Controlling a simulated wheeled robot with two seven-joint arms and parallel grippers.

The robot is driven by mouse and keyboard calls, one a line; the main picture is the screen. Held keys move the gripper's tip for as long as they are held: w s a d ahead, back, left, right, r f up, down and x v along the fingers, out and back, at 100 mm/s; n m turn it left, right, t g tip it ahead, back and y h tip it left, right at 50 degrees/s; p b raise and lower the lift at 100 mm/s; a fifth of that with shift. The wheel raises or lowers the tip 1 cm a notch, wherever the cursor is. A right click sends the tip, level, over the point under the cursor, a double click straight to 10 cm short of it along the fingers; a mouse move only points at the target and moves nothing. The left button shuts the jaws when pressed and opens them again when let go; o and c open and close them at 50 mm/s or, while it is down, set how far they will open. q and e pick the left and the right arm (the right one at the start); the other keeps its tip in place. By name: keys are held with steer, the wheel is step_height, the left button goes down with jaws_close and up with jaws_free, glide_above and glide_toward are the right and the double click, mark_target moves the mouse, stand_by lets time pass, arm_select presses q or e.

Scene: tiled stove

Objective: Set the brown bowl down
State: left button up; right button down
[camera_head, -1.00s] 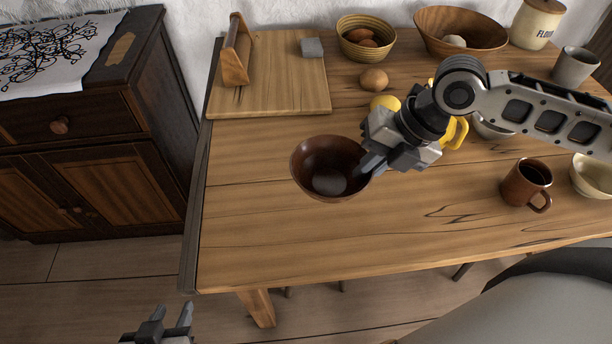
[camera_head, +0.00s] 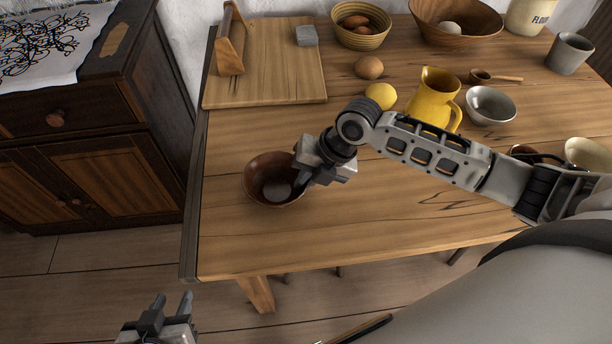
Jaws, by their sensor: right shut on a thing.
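The brown bowl (camera_head: 262,188) is a dark, glossy, round bowl over the left front part of the wooden table. It is upright and looks empty. My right gripper (camera_head: 302,178) reaches in from the right and is shut on the bowl's right rim. The fingertips are partly hidden at the rim. I cannot tell whether the bowl's base touches the tabletop. My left gripper (camera_head: 172,308) is low at the bottom left, off the table's front edge, with its two fingers apart and nothing between them.
The wooden table (camera_head: 235,235) is clear around the bowl. Behind are a cutting board (camera_head: 285,75), a lemon (camera_head: 381,95), an egg (camera_head: 369,67), a yellow pitcher (camera_head: 430,98) and a grey bowl (camera_head: 490,104). A dark cabinet (camera_head: 95,120) stands left.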

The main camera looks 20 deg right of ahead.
steer(key=c, duration=1.6)
jaws_free()
steer(key=shift+f, duration=0.1)
steer(key=shift+d+r, duration=0.1)
steer(key=shift+r, duration=0.2)
steer(key=v, duration=1.1)
steer(key=shift+r, duration=0.25)
steer(key=shift+s+d, duration=0.1)
steer(key=shift+s, duration=0.05)
